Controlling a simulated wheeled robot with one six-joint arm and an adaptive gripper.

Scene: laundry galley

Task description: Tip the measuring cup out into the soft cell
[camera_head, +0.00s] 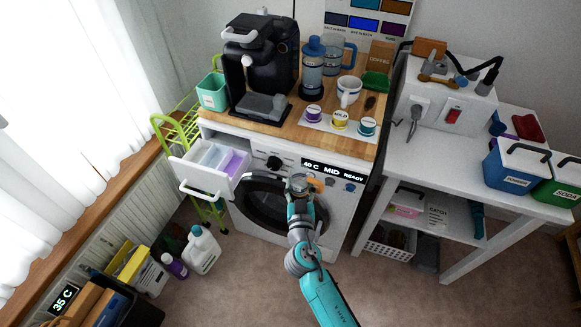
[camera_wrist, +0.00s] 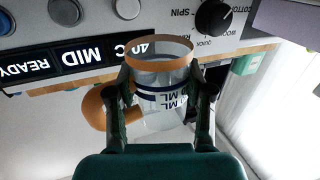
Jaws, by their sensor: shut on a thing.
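My gripper (camera_wrist: 160,97) is shut on the measuring cup (camera_wrist: 165,75), a clear cup with an orange rim, an orange handle and dark ML marks. Its contents cannot be made out. In the head view my gripper (camera_head: 299,184) is in front of the washer's panel, with the cup's orange handle (camera_head: 316,185) showing at its right. The detergent drawer (camera_head: 207,178) is pulled out to the left of my gripper. It has pale blue compartments and a lilac one; no soft label is readable. The cup is apart from the drawer.
The washer display (camera_head: 333,171) reads 40 C, MID, READY. Bottles (camera_head: 201,249) stand on the floor at left. A white side table (camera_head: 470,170) stands right.

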